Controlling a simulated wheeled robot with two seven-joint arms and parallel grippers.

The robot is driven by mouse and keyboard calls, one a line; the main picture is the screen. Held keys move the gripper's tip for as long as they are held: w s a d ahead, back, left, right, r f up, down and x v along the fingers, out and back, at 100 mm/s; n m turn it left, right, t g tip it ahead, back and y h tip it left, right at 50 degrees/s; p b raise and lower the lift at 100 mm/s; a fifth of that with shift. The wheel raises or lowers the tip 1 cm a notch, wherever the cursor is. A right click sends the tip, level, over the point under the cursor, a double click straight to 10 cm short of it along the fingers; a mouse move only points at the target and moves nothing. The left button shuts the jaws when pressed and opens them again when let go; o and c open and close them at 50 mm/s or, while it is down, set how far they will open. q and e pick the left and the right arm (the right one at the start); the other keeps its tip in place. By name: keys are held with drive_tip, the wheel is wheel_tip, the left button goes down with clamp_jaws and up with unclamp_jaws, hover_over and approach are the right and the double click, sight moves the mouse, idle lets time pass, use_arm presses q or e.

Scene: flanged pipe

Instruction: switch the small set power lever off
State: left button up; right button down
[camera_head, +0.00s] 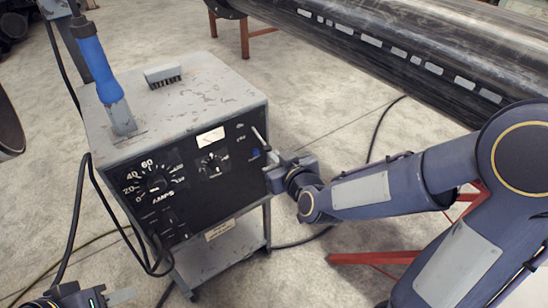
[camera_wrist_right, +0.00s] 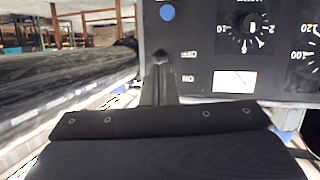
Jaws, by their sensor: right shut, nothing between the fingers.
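The small set (camera_head: 175,190) is a worn grey box on a stand, with a black front panel showing dials. A thin pale stick by the panel's ON and OFF marks appears to be the power lever (camera_head: 259,137). My right gripper (camera_head: 270,158) is shut and empty, close to the panel beside the lever; I cannot tell if they touch. In the right wrist view the shut fingers (camera_wrist_right: 160,65) stand beside the upside-down ON and OFF marks, and the lever is not distinguishable there. My left gripper (camera_head: 120,296) is partly cut off at the bottom left, its opening unclear.
A blue knob (camera_head: 254,153) sits below the lever on the panel. A blue-handled tool (camera_head: 95,65) and a grey brush-like block (camera_head: 163,74) are on top of the box. A large dark pipe (camera_head: 400,55) crosses the upper right. Cables lie on the floor.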

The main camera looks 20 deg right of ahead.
sight(260, 139)
drive_tip(key=shift+x, duration=1)
drive_tip(key=f+t+b, duration=0.1)
drive_tip(key=b, duration=0.3)
drive_tip(key=t+b, duration=0.1)
drive_tip(key=b, duration=0.3)
drive_tip(key=shift+w+f+y, duration=0.3)
drive_tip(key=shift+f, duration=0.05)
drive_tip(key=shift+f, duration=0.1)
